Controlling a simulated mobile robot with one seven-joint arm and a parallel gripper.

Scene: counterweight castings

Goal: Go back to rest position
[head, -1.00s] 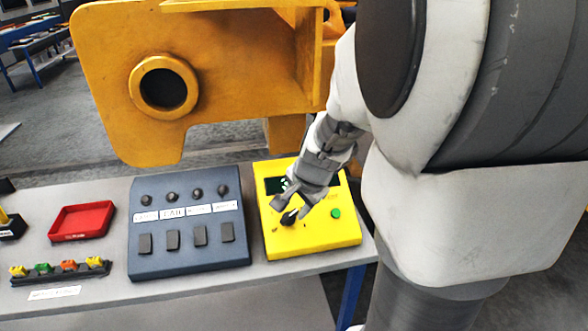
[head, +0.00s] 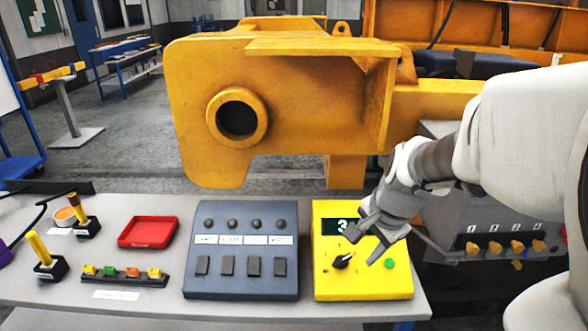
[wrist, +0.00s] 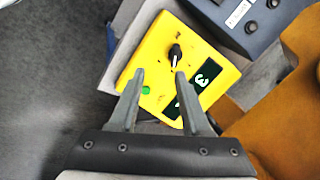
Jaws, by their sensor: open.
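My gripper (head: 372,246) is open and empty, above the yellow box (head: 365,285) at the right end of the table. The box has a black knob (head: 343,261), a green button (head: 389,263) and a dark display (head: 337,226) reading 3, partly covered by my gripper in the head view. In the wrist view, both fingers (wrist: 158,77) are apart, with the knob (wrist: 175,55) just past their tips. The fingers do not appear to grip it. The green button (wrist: 146,90) shows beside the left finger.
A blue-grey switch panel (head: 241,292) stands left of the yellow box. A red tray (head: 148,232), a strip of coloured pieces (head: 124,279) and yellow-handled levers (head: 42,252) are further left. A large yellow casting (head: 290,110) stands behind the table (head: 400,308).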

